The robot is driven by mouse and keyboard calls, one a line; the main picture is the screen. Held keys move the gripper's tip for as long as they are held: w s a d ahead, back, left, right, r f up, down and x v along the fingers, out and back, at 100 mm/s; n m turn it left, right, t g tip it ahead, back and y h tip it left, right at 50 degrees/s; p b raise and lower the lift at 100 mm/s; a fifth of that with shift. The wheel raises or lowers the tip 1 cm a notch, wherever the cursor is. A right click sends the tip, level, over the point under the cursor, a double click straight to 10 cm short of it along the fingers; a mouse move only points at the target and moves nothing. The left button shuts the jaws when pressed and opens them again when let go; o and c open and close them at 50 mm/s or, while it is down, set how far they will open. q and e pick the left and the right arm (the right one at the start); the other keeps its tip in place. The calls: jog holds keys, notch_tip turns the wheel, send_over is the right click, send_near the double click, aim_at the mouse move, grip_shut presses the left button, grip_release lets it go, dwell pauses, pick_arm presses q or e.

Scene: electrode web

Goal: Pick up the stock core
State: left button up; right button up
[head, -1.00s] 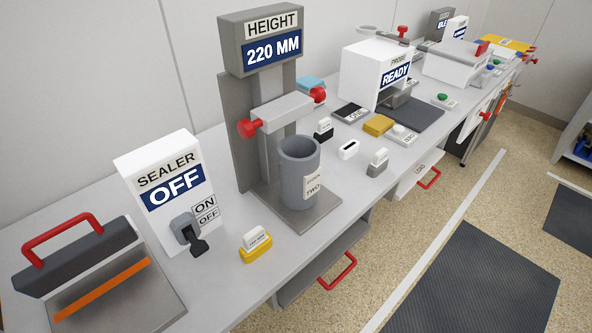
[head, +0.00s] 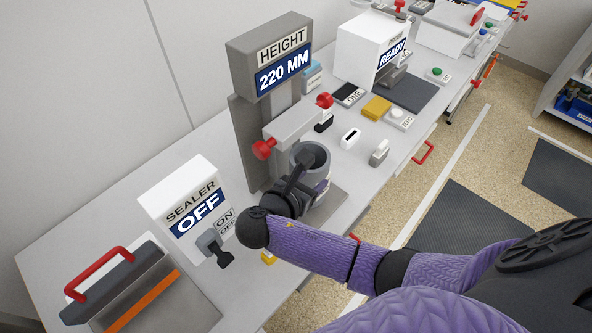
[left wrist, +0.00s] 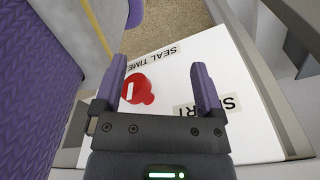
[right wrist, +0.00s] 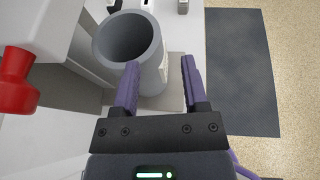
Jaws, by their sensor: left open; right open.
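The stock core appears to be the grey hollow cylinder (head: 313,156) standing upright on the base of the height gauge (head: 275,110). My right gripper (head: 306,180) is in front of it and partly hides it. In the right wrist view the open cylinder (right wrist: 129,40) stands left of centre, beyond my open fingers (right wrist: 160,72). The left finger overlaps its near side; the right finger is clear to its right. Nothing is between the fingers. My left gripper (left wrist: 157,68) is open and empty, over a white panel (left wrist: 200,75) marked SEAL TIME; it is outside the head view.
The gauge's red knob (right wrist: 16,80) is left of the cylinder. The sealer box (head: 190,205), reading OFF, stands nearer on the bench. Small stamp-like blocks (head: 379,152) stand beyond the gauge. A dark mat (right wrist: 240,70) lies to the right over the floor.

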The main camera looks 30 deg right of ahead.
aim_at(325, 166)
jog(key=b+x, duration=0.1)
jog(key=x, duration=0.5)
jog(key=shift+w+a+f+b, duration=0.15)
jog(key=shift+f+b, duration=0.1)
jog(key=shift+b, duration=0.1)
jog(key=shift+w, duration=0.15)
pick_arm(q)
jog(key=shift+s+a+f, duration=0.1)
jog(key=shift+a+f, duration=0.2)
jog(key=shift+f, duration=0.2)
jog(key=shift+a+f, duration=0.25)
jog(key=shift+f, duration=0.2)
pick_arm(e)
jog(key=c, duration=0.7)
pick_arm(q)
jog(key=shift+d, duration=0.35)
pick_arm(e)
grip_shut()
pick_arm(q)
jog(key=shift+d, duration=0.2)
jog(key=shift+a, duration=0.35)
jog(key=shift+a, duration=0.2)
